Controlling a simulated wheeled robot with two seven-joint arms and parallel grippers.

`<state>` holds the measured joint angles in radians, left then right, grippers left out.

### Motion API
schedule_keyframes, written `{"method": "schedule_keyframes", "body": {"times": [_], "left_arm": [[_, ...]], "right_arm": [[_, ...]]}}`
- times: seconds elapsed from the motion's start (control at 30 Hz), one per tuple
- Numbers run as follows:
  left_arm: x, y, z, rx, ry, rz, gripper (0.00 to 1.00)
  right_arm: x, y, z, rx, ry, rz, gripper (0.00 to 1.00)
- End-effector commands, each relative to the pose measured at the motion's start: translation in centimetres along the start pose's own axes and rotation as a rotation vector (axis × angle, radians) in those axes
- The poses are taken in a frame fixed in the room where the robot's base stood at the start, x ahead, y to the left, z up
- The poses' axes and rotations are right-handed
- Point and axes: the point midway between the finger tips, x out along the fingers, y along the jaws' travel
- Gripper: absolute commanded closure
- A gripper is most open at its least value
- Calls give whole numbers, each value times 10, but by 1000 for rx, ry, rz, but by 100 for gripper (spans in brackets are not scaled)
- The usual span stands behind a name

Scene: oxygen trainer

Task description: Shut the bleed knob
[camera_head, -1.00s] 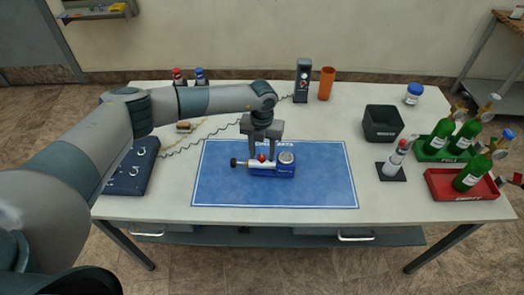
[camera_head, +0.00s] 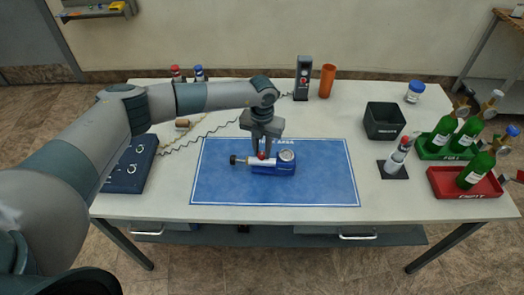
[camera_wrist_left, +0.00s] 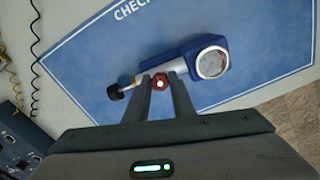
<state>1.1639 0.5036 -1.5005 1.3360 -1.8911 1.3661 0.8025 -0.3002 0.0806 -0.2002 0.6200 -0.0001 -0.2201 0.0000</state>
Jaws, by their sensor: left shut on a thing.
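The bleed knob (camera_wrist_left: 161,82) is a small red knob on top of a blue and silver device with a round gauge (camera_wrist_left: 212,63) and a black end knob (camera_wrist_left: 115,92). The device lies on the blue mat (camera_head: 320,185); in the head view its gauge (camera_head: 286,156) is at the right end and its black knob (camera_head: 233,159) at the left. My left gripper (camera_wrist_left: 161,84) points down over the device, its two fingers shut on the red knob. The red knob also shows between the fingertips in the head view (camera_head: 262,155). My right gripper is not in view.
A blue case (camera_head: 130,168) lies left of the mat. A black bin (camera_head: 383,121), a white and grey bottle-like item (camera_head: 396,160), a green tray (camera_head: 434,152) and a red tray (camera_head: 460,190) with green cylinders stand to the right. The mat's right side is clear.

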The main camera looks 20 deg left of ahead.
Motion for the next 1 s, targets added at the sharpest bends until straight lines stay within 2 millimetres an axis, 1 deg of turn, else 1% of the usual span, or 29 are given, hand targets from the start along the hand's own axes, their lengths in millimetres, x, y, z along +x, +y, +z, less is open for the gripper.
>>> {"method": "schedule_keyframes", "body": {"times": [0.07, 0.1, 0.17, 0.2, 0.53, 0.67, 0.77, 0.87, 1.0], "left_arm": [[-1, 0, 0, 0, 0, 0, 100], [-1, 0, 0, 0, 0, 0, 75], [-1, 0, 0, -1, 0, 0, 61], [0, 0, 0, -1, 0, 0, 59], [-1, 0, 0, -1, 0, 0, 59], [-6, 0, 1, 0, -2, -1, 59], [-14, 0, 1, -1, -1, -1, 59], [-27, 0, 1, -1, -3, -2, 59], [-51, 0, 1, 0, -4, -1, 59]], "right_arm": [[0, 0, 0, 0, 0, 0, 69], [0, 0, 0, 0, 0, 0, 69], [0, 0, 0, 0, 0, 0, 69], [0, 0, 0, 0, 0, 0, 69], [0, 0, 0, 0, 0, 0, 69], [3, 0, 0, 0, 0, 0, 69], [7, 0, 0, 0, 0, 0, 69], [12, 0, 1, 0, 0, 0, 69], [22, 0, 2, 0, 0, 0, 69]]}}
